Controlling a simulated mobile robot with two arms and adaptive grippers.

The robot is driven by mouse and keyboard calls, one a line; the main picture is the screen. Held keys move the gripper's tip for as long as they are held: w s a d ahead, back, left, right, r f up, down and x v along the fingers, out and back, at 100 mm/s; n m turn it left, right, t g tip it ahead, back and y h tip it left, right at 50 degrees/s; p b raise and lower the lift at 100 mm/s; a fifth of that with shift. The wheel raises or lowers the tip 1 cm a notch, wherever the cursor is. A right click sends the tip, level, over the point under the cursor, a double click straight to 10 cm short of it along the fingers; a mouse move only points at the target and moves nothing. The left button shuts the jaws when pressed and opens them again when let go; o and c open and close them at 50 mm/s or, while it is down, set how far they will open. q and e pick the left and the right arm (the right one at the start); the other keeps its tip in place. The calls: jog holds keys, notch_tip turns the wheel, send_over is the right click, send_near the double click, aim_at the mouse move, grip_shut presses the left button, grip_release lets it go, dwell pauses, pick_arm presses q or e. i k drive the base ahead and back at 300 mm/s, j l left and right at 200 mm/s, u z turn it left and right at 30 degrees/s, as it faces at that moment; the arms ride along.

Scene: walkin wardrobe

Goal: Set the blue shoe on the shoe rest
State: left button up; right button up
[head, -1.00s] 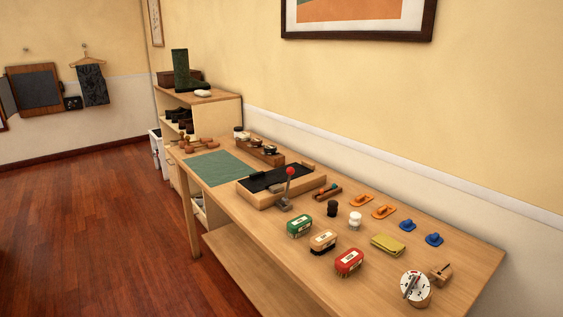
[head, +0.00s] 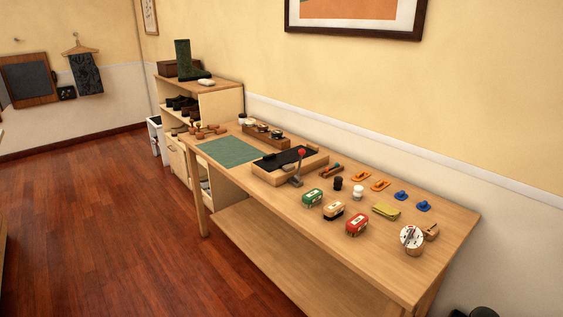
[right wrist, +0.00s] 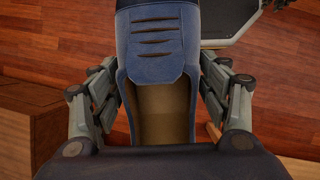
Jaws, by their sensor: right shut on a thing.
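The blue shoe (right wrist: 155,45) fills the middle of the right wrist view, with slits across its upper and its tan inside (right wrist: 162,112) facing the camera. My right gripper (right wrist: 158,78) is shut on it, one finger along each side. The fingertips are partly hidden. A low wooden base with a black top (head: 283,159) and a red-knobbed lever (head: 299,160) stands on the table; I cannot tell for sure whether it is the shoe rest. My left gripper is in neither view.
The long wooden table (head: 330,240) holds a green mat (head: 228,151), several brushes, a yellow cloth (head: 386,212) and a round white dial (head: 411,238). A shelf (head: 225,101) with boots and shoes stands beyond. Red wood floor (head: 90,220) is free at left.

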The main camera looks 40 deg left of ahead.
aim_at(290, 157)
jog(key=k+u, duration=0.1)
jog(key=u, duration=1.15)
jog(key=i+j+u, duration=0.1)
jog(key=u, duration=1.4)
jog(key=i+l, duration=0.25)
jog(key=i, duration=0.2)
jog(key=i+l, duration=0.3)
jog(key=i, duration=0.2)
jog(key=i+l+u, duration=0.1)
jog(key=i+l, duration=0.15)
jog(key=i, duration=1.7)
jog(key=i+z, duration=0.15)
jog(key=z, duration=0.25)
jog(key=i+z, duration=0.15)
jog(key=z, duration=0.25)
jog(key=i+j+z, duration=0.1)
jog(key=z, duration=0.35)
jog(key=i, duration=0.05)
